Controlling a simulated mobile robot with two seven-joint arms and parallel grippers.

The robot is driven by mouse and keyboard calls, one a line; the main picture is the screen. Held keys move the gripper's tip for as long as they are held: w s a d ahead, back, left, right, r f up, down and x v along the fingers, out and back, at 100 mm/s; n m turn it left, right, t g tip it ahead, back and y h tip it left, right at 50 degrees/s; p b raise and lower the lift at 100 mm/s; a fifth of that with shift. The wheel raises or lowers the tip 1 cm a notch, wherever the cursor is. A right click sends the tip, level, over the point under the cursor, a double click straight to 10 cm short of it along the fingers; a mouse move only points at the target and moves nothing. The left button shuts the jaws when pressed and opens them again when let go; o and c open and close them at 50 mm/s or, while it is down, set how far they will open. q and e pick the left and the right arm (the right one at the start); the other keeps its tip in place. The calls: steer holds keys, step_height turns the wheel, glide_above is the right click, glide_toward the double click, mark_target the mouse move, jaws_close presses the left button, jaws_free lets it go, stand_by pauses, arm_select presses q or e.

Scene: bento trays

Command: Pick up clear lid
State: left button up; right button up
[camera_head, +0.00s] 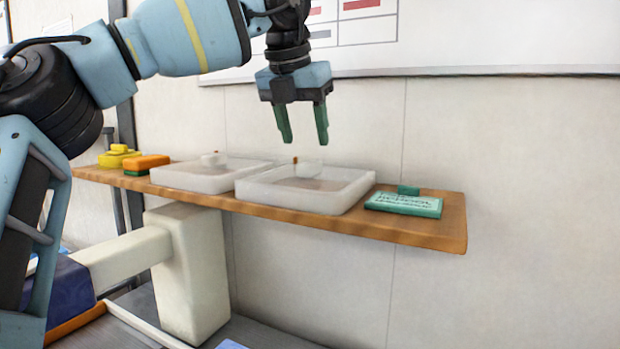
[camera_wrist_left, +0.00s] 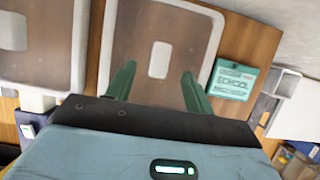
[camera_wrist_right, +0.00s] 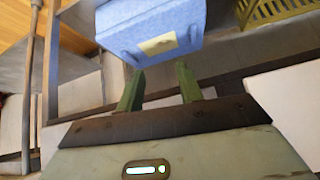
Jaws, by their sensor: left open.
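Two pale trays stand side by side on the wooden shelf, a right tray (camera_head: 285,198) and a left tray (camera_head: 190,182). Each seems to have a see-through lid with a pale block handle; the right tray's handle (camera_head: 308,170) also shows in the left wrist view (camera_wrist_left: 159,60). The lid edges are hard to make out. My left gripper (camera_head: 305,143) is open and empty above the right tray, fingers pointing down. In the left wrist view its fingers (camera_wrist_left: 159,70) lie on either side of the handle, apart from it. My right gripper (camera_wrist_right: 160,68) is open.
A teal card marked SCHOOL (camera_head: 404,204) lies right of the trays, near the shelf's (camera_head: 440,232) right end. Orange (camera_head: 147,162) and yellow (camera_head: 118,157) blocks sit to the left. A blue box (camera_wrist_right: 152,30) is ahead of my right gripper. The wall stands close behind the shelf.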

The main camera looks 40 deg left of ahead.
mark_target(310, 162)
arm_select(q)
steer(key=shift+p+x, duration=0.4)
steer(key=shift+x, duration=2.15)
steer(key=shift+s+d, duration=0.1)
steer(key=shift+d, duration=0.05)
steer(key=c, duration=1)
